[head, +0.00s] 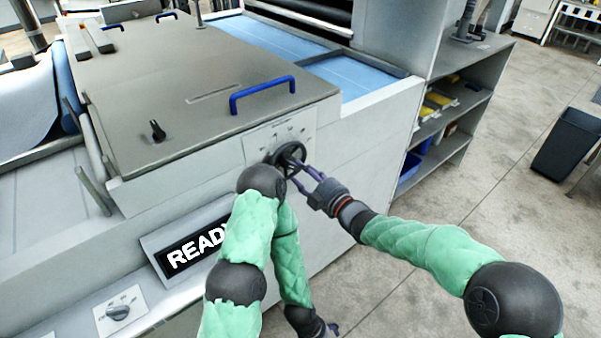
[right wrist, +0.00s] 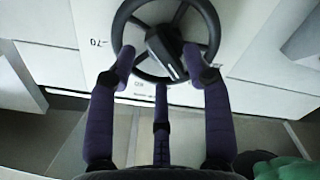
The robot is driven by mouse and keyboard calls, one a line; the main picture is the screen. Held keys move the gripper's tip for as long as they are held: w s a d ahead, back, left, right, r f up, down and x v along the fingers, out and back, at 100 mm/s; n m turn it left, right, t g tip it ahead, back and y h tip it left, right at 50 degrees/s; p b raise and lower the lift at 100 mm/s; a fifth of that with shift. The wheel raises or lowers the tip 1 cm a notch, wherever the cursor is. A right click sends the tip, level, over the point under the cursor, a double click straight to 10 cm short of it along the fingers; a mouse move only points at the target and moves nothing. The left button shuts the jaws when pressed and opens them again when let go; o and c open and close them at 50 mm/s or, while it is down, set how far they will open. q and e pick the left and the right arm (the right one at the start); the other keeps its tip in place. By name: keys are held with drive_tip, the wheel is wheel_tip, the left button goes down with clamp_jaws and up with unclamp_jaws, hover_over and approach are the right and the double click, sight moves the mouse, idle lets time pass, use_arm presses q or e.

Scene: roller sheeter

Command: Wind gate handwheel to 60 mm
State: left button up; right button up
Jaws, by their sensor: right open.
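The dark gate handwheel (head: 288,155) sits on the front of the grey machine, below the blue lid handle. In the right wrist view, its round rim, spokes and hub (right wrist: 165,45) show at the top. My right gripper (head: 304,170) is open at the wheel; its purple fingers (right wrist: 158,62) reach over the rim on both sides of the hub. I cannot tell whether they touch it. A pale scale plate (head: 282,132) lies behind the wheel, its marks too small to read in the head view. My left gripper (head: 333,328) hangs low at the bottom edge, mostly hidden.
A display (head: 195,250) beginning "READ" is partly covered by my left arm. A rotary knob (head: 118,312) is at lower left. The blue lid handle (head: 262,92) stands above the wheel. Shelves (head: 440,120) and a dark bin (head: 566,140) are at right; floor is open between them.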

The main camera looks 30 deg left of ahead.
drive_tip(key=shift+x, duration=0.95)
clamp_jaws()
